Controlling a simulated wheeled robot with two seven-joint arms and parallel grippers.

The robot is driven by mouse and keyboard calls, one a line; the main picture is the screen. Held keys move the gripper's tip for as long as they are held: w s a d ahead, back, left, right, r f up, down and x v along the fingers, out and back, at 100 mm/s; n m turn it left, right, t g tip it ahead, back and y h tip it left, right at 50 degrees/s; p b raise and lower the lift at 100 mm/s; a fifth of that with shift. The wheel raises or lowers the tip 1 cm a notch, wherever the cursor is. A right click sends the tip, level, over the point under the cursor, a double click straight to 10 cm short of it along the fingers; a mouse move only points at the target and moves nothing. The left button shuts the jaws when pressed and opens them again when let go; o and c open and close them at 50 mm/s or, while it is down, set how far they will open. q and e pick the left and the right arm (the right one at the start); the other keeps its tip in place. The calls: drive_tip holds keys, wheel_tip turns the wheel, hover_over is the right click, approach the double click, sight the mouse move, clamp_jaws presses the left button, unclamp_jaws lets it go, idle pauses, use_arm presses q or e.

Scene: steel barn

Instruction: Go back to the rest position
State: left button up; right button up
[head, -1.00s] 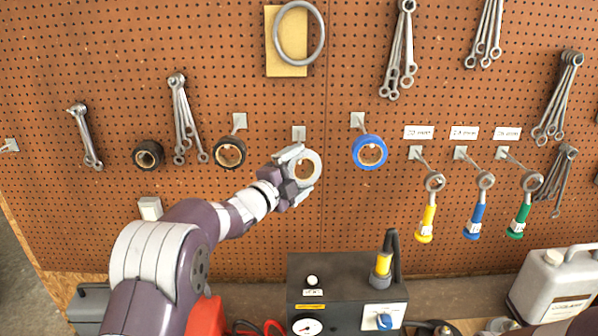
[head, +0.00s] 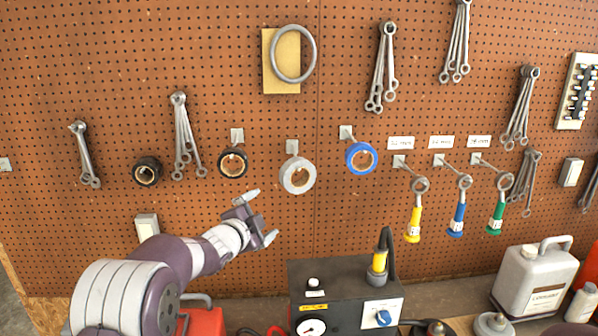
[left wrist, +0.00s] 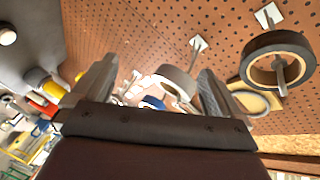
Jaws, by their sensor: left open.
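My left gripper (head: 262,216) is open and empty in front of the pegboard, below and left of the white tape roll. In the left wrist view its two fingers (left wrist: 150,95) stand apart. The white tape roll (head: 286,182) hangs on a hook on the pegboard, apart from the fingers; it also shows in the left wrist view (left wrist: 176,80). Black tape rolls (head: 222,166) hang to its left and a blue tape roll (head: 351,158) to its right. My right gripper is not in view.
The pegboard (head: 200,50) carries several wrenches (head: 382,68) and a grey ring (head: 309,68). Yellow, blue and green-handled tools (head: 457,219) hang at the right. Below stand a dark control box (head: 342,275) and a white jug (head: 520,280). Space between gripper and hanging tools is free.

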use_arm(q)
drive_tip(key=s+a+f+n+g+y+b, duration=0.25)
drive_tip(key=s+f+n+g, duration=0.3)
drive_tip(key=s+f, duration=0.35)
drive_tip(key=s+a+f+n+g+y+b, duration=0.1)
drive_tip(key=s+f+n+g+y+b, duration=0.2)
drive_tip(key=s+f+n, duration=0.6)
drive_tip(key=s+d+f+g+b, duration=0.1)
drive_tip(key=s+f, duration=0.3)
drive_tip(key=s, duration=0.5)
drive_tip(key=s+f+g+h+b, duration=0.1)
drive_tip(key=s+f+g+b, duration=0.2)
drive_tip(key=s, duration=0.7)
wheel_tip(320, 180, down, 2)
drive_tip(key=shift+d+f+g, duration=0.15)
drive_tip(key=shift+d+g, duration=0.25)
drive_tip(key=shift+g, duration=0.35)
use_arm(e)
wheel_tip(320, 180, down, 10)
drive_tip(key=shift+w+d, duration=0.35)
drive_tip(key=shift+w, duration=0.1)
use_arm(q)
drive_tip(key=shift+w+n, duration=0.15)
drive_tip(key=shift+n, duration=0.1)
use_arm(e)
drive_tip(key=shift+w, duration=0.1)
